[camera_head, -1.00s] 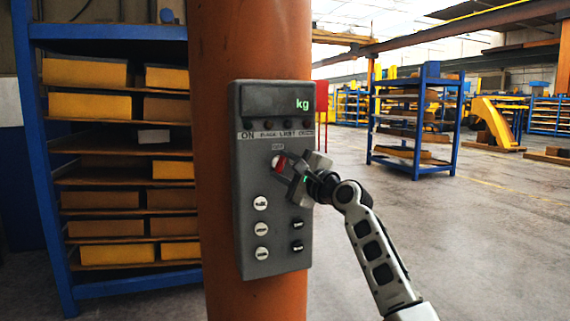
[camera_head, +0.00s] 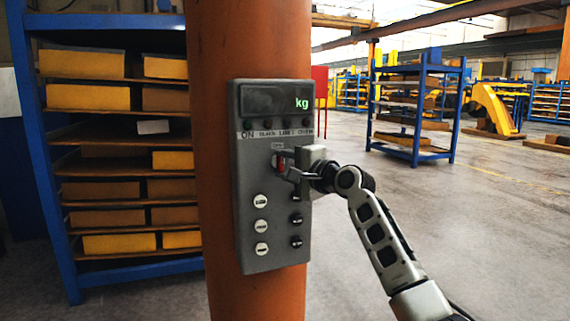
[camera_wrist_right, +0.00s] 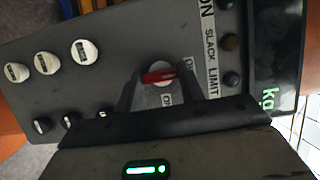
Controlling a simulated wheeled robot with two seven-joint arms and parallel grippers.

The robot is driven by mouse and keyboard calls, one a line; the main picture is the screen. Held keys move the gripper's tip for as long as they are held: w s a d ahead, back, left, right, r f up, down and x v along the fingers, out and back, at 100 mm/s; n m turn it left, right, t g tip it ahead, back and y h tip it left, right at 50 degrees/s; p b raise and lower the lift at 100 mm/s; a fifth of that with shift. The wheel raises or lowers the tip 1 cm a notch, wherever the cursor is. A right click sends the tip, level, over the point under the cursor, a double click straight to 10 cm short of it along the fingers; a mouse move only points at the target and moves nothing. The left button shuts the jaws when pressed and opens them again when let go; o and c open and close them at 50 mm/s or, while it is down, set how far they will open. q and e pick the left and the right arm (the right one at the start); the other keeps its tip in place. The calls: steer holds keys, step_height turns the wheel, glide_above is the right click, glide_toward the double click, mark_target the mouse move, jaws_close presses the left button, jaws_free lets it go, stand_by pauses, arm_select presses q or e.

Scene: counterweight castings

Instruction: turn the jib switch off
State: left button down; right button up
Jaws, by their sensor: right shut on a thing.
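The jib switch is a knob with a red handle (camera_head: 281,166) on the front of a grey control box (camera_head: 251,215), which is fixed to an orange column. In the right wrist view the red handle (camera_wrist_right: 158,77) lies between the two dark fingers of my right gripper (camera_wrist_right: 158,84), on a pale round base. My right gripper (camera_head: 285,168) reaches in from the right and is shut on the switch. Small labels by the knob are partly hidden and too small to read surely. My left gripper is not in view.
A display (camera_head: 275,101) at the box's top shows green "kg", above a row of small lamps. White buttons (camera_head: 261,227) and black buttons (camera_head: 295,219) sit below the switch. A blue shelf rack (camera_head: 45,160) stands left. Open floor (camera_head: 480,230) lies to the right.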

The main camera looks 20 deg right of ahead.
steer(key=o, duration=1)
steer(key=shift+s+d, duration=0.2)
steer(key=shift+s, duration=0.15)
arm_select(q)
steer(key=b, duration=0.1)
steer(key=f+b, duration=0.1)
steer(key=b, duration=0.1)
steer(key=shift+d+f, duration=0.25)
arm_select(e)
steer(key=v, duration=1.5)
steer(key=shift+r, duration=0.1)
